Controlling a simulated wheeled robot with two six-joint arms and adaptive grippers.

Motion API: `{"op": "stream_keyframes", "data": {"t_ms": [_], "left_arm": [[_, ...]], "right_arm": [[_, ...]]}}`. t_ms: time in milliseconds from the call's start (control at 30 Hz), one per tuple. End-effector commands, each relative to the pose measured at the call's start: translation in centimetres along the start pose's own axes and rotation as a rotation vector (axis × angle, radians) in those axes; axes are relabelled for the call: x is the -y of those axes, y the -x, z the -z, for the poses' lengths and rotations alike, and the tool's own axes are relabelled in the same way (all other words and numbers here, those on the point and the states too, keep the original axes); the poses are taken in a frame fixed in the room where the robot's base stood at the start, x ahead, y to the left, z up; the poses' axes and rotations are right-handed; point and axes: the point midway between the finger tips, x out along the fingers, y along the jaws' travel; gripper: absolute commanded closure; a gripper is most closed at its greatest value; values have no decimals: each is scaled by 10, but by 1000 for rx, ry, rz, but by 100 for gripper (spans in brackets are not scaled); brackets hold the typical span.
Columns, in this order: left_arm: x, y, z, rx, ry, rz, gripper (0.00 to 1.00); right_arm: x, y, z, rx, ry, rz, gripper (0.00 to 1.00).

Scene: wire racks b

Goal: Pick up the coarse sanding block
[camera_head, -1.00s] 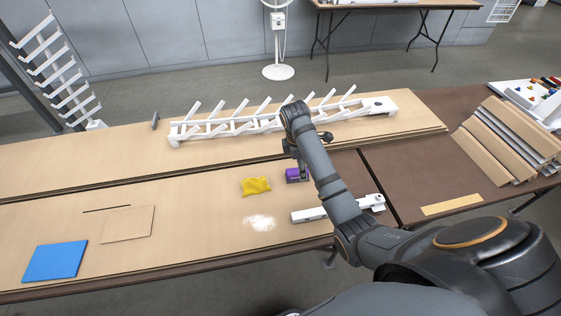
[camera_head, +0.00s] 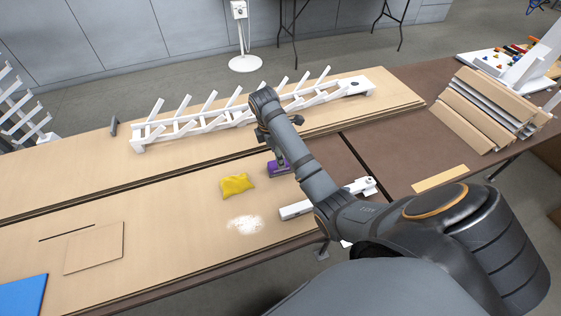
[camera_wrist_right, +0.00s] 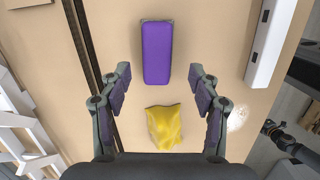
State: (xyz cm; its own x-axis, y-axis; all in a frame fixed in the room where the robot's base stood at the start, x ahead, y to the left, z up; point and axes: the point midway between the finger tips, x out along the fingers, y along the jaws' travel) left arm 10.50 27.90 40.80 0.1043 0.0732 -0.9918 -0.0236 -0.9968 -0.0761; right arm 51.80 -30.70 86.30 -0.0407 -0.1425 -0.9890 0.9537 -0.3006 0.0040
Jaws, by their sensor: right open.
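A purple block (camera_head: 279,169), apparently the sanding block, lies on the tan work board, partly hidden by my right arm in the head view. In the right wrist view the purple block (camera_wrist_right: 156,52) lies lengthwise, with a thin grey edge showing under it. My right gripper (camera_wrist_right: 160,76) is open and empty. Its fingertips are apart on either side of the block's near end, with clear gaps; I cannot tell its exact height above the board. In the head view the right gripper (camera_head: 276,150) is mostly hidden by its arm. My left gripper is not in view.
A crumpled yellow cloth (camera_head: 237,184) lies beside the block, with white powder (camera_head: 245,224) in front. A white bar (camera_head: 300,209) lies to the right. A long white rack (camera_head: 230,118) stands behind. Stacked boards (camera_head: 490,108) are at far right.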

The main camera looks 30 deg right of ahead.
Motion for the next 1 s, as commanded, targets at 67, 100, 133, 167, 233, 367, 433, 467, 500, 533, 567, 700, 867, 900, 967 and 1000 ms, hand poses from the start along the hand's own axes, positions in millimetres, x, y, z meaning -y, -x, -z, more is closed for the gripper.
{"op": "stream_keyframes", "data": {"t_ms": [67,100,133,167,233,367,433,467,500,533,567,700,867,900,967,1000], "left_arm": [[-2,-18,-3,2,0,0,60],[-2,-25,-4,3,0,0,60],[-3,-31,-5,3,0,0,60],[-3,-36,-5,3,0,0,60],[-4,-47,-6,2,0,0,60],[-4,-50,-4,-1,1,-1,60],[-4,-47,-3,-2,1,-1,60],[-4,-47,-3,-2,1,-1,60],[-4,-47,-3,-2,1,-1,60],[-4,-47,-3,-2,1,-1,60],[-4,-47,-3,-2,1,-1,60],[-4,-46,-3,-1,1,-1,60],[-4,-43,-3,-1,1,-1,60],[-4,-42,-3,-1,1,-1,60],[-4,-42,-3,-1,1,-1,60],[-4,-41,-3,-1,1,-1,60]], "right_arm": [[-1,-18,0,1,-1,1,38],[-1,-25,-1,2,-1,1,38],[-2,-30,-1,2,-1,1,38],[-2,-36,-2,2,-1,1,38],[-2,-46,-1,1,-1,1,38],[-2,-49,-2,0,0,0,38],[-2,-47,-2,0,0,0,38],[-2,-47,-2,0,0,0,38],[-2,-47,-2,0,0,0,38],[-2,-47,-2,0,0,0,38],[-2,-47,-2,0,0,0,38],[-2,-47,-2,0,0,1,38],[-2,-47,-2,1,0,1,38],[-2,-48,-2,1,0,1,38],[-2,-48,-2,1,0,2,38],[-2,-48,-2,1,0,2,38]]}}
